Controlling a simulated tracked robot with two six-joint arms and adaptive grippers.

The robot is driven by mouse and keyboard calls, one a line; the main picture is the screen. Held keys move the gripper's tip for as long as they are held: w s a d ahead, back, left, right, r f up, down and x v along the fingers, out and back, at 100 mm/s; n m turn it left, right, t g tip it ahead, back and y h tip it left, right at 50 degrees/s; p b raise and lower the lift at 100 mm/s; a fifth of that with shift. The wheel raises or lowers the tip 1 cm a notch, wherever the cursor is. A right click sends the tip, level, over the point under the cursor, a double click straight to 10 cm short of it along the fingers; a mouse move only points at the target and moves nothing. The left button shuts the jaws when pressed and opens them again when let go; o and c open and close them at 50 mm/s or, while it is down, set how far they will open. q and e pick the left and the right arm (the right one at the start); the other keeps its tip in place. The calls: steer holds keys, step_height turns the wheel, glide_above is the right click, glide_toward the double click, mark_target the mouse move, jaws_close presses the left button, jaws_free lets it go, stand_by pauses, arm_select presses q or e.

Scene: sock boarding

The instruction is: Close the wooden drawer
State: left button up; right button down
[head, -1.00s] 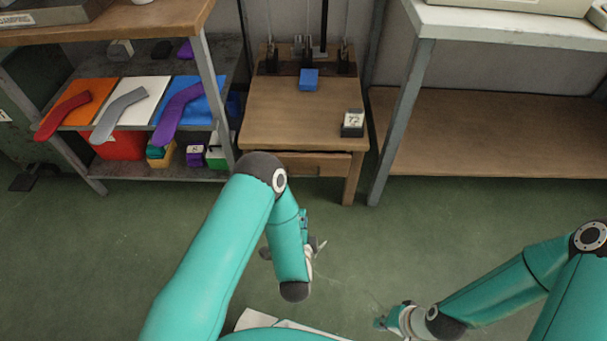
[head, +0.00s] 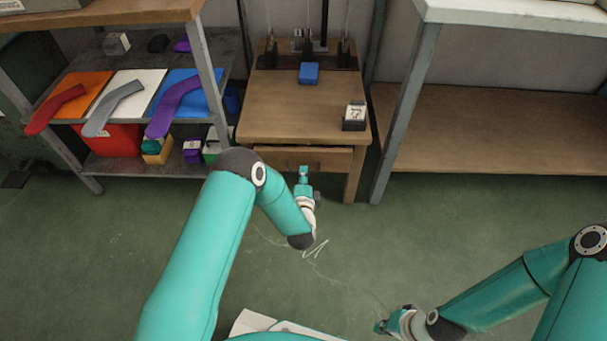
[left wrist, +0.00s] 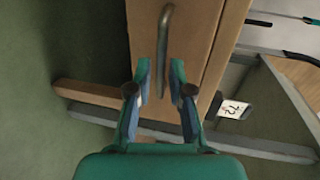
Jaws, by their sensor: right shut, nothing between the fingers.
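The wooden drawer (head: 335,160) sits under the top of a small wooden table. How far its front stands out is hard to tell. In the left wrist view its front (left wrist: 143,35) faces me, with a metal bar handle (left wrist: 165,28). My left gripper (head: 304,172) is in front of the drawer. In the left wrist view my left gripper (left wrist: 160,72) is open, its fingers either side of the handle; contact cannot be told. My right gripper (head: 383,326) is shut and empty, low over the floor, away from the drawer.
The table top (head: 290,115) carries a blue block (head: 309,73) and a numbered card holder (head: 354,116). A shelf with red, grey and purple socks (head: 175,105) stands left. A workbench with a lower wooden shelf (head: 480,130) stands right. Green floor in front is clear.

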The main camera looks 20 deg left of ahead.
arm_select(q)
steer(key=shift+x, duration=1.3)
jaws_close()
